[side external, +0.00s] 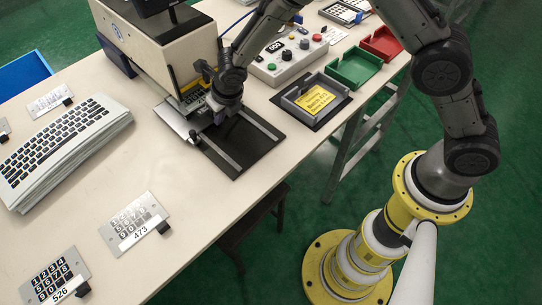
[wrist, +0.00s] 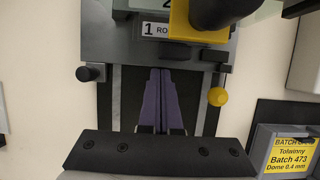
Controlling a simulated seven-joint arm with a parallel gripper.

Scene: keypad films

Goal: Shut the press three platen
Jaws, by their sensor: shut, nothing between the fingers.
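The beige press (side external: 165,45) stands at the back of the table with its dark head on top. A black bed with two pale rails (side external: 245,145) runs out from it toward the table's front edge. In the wrist view, the grey press front (wrist: 110,40) spans the top, with a "1 RO" label (wrist: 155,29) partly covered. A yellow knob (wrist: 218,97) is at its right and a black knob (wrist: 90,73) at its left. My gripper (wrist: 160,74) is shut and empty, purple fingers together over the bed. I cannot tell which part is the platen, or whether the fingers touch anything.
A control box with buttons (side external: 290,60) and a grey tray with a yellow batch card (side external: 318,98) stand right of the press. Green (side external: 355,66) and red (side external: 382,43) trays lie beyond.

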